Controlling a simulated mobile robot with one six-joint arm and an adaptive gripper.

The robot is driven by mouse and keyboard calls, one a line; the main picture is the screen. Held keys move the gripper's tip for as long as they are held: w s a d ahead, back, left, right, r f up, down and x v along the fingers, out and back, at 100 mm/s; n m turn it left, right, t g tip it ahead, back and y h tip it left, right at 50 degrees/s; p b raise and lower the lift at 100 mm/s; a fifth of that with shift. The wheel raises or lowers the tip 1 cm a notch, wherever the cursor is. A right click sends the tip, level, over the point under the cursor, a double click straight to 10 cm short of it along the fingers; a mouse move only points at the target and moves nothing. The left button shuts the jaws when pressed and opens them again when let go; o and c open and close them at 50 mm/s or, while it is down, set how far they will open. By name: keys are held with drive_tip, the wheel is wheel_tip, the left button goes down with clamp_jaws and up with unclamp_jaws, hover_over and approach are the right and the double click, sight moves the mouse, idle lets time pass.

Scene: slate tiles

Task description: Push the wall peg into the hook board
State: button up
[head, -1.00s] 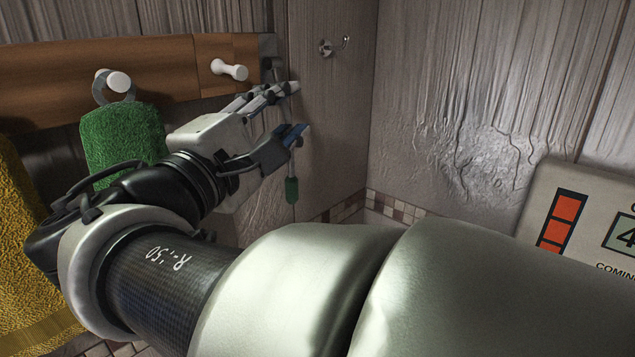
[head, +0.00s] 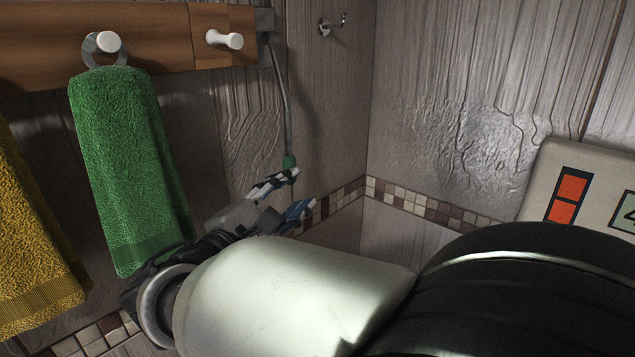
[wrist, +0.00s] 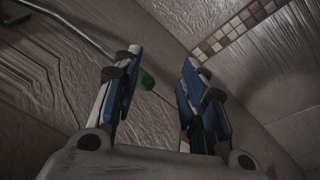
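The wooden hook board (head: 150,22) runs along the wall at upper left. One white wall peg (head: 224,39) sticks out near its right end and carries nothing. Another white peg (head: 107,41) carries a grey ring with a green towel (head: 130,165). I cannot tell how deep either peg sits. My gripper (head: 299,189) is well below the board, to the right of the green towel. In the wrist view my gripper (wrist: 162,60) is open, its fingers apart with nothing held. Neither peg shows in the wrist view.
A thin grey rod (head: 283,100) hangs from the board's right end; its green tip (head: 288,162) is close to my fingers. It also shows in the wrist view (wrist: 146,80). A metal hook (head: 325,27), a yellow towel (head: 35,230) and a display panel (head: 560,185) are around.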

wheel_tip(320, 180, down, 9)
drive_tip(key=w+d+n+g+b, duration=0.1)
drive_tip(key=n, duration=0.1)
drive_tip(key=shift+w+d+b, duration=0.3)
drive_tip(key=shift+d, duration=0.05)
drive_tip(key=s+d+f+m+g+b, duration=0.2)
drive_tip(key=s+d+f+m+g, duration=0.1)
drive_tip(key=s+d, duration=0.3)
drive_tip(key=s+d+f+m+g+b, duration=0.1)
drive_tip(key=s+d+f+m+g, duration=0.25)
drive_tip(key=d, duration=0.55)
drive_tip(key=s+d+f+m+g+b, duration=0.25)
drive_tip(key=s+d+m+g, duration=0.2)
drive_tip(key=d, duration=0.25)
drive_tip(key=s+a+f+m+y+b, duration=0.3)
drive_tip(key=s+f+m+y, duration=0.5)
drive_tip(key=s, duration=0.6)
drive_tip(key=shift+s+a+f+m, duration=0.3)
drive_tip(key=shift+a+f+m, duration=0.3)
drive_tip(key=shift+f, duration=0.2)
drive_tip(key=shift+c, duration=0.6)
